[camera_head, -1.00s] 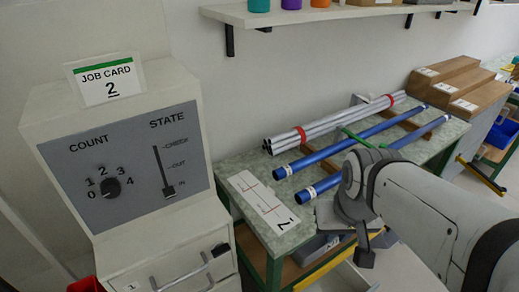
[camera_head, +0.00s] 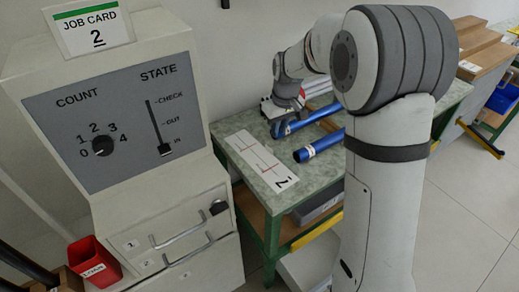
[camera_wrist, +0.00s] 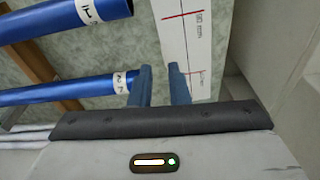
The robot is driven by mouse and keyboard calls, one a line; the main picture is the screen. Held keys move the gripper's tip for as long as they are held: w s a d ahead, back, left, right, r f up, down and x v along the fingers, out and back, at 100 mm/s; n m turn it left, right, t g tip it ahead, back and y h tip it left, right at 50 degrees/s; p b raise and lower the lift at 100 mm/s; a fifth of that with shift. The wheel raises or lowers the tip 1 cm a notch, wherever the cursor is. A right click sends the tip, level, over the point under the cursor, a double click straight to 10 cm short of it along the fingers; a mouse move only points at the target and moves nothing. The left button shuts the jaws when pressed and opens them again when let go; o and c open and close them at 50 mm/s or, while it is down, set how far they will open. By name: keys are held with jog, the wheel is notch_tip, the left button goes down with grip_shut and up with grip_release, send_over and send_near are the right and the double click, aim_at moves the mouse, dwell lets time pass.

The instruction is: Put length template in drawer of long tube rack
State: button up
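The length template (camera_head: 262,160), a white strip with red cross lines and a large "2", lies flat on the green speckled table top. It also shows in the wrist view (camera_wrist: 196,42), top centre. My gripper (camera_head: 277,126) is over the table near the template's far end. In the wrist view my gripper (camera_wrist: 162,70) has its two fingers apart, near the template's left edge, with nothing visibly held. I cannot tell its height above the table. No drawer is clearly recognisable as the long tube rack's; a pale box-like part (camera_head: 308,264) shows low under the table, partly hidden by my arm.
Blue tubes (camera_head: 320,144) lie beside the template, labelled "2" at their ends. A grey cabinet (camera_head: 110,120) with knob, lever and handled drawers stands left. A red bin (camera_head: 95,262) is at lower left. Brown boxes (camera_head: 487,57) stand at the back right.

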aim_at(259, 156)
jog(key=shift+n, duration=0.4)
jog(key=w+a+f, duration=0.1)
jog(key=w+f, duration=0.1)
jog(key=f, duration=0.1)
jog(key=shift+w+a+f, duration=0.15)
jog(key=shift+w+a, duration=0.25)
jog(key=f, duration=0.7)
jog(key=shift+w+a+f, duration=0.15)
jog(key=shift+w+a, duration=0.15)
jog(key=shift+c, duration=0.6)
grip_shut()
